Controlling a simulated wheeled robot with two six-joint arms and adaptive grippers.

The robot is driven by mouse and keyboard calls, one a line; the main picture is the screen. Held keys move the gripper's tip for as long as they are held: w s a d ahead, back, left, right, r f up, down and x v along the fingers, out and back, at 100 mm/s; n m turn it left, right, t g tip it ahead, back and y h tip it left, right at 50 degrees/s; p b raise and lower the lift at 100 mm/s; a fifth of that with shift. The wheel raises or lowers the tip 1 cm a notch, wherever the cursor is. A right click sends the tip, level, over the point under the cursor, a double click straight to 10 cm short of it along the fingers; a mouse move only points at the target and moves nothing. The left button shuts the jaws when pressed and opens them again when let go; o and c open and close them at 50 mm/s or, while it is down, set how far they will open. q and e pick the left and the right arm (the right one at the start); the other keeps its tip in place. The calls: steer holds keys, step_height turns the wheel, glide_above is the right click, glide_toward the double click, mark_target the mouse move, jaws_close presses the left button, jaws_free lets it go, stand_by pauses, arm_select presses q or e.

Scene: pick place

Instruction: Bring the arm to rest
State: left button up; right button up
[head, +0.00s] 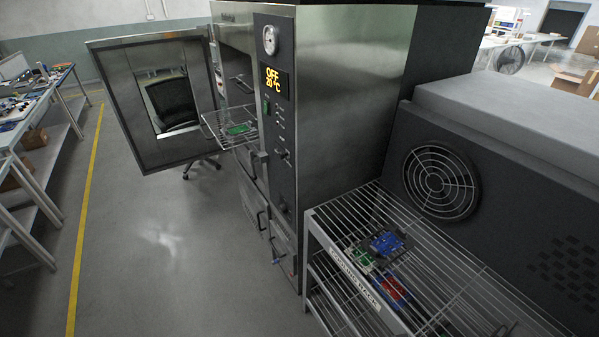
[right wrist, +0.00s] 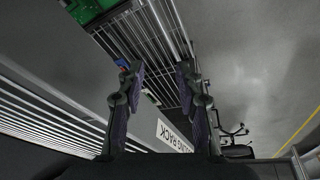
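My right gripper (right wrist: 160,75) is open in the right wrist view, its two dark fingers apart with nothing between them. It is near the wire cooling rack (right wrist: 60,115), whose label shows beside the right finger. A green circuit board (right wrist: 90,10) is at the top of that view. In the head view neither gripper shows. The cooling rack's label (head: 354,278) faces front, and on its top lie a blue board (head: 386,244), a green board (head: 360,258) and a red-and-blue board (head: 393,290).
A steel oven (head: 350,100) stands in the middle with its door (head: 120,110) wide open. Its display reads OFF. A wire shelf (head: 212,127) with a green board (head: 238,129) sticks out. A fan unit (head: 440,180) stands behind the rack. The floor (head: 160,260) at left is clear.

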steer(key=s+d+f+g+b, duration=0.1)
steer(key=s+f+b, duration=0.3)
steer(key=f, duration=0.9)
steer(key=s+d+f+b, duration=0.15)
steer(key=s+f, duration=0.45)
steer(key=f, duration=0.8)
steer(key=s+f+b, duration=0.3)
steer(key=s+f, duration=0.7)
steer(key=s, duration=0.2)
steer(key=shift+a+g, duration=0.15)
steer(key=shift+g, duration=0.25)
steer(key=shift+s+f, duration=0.1)
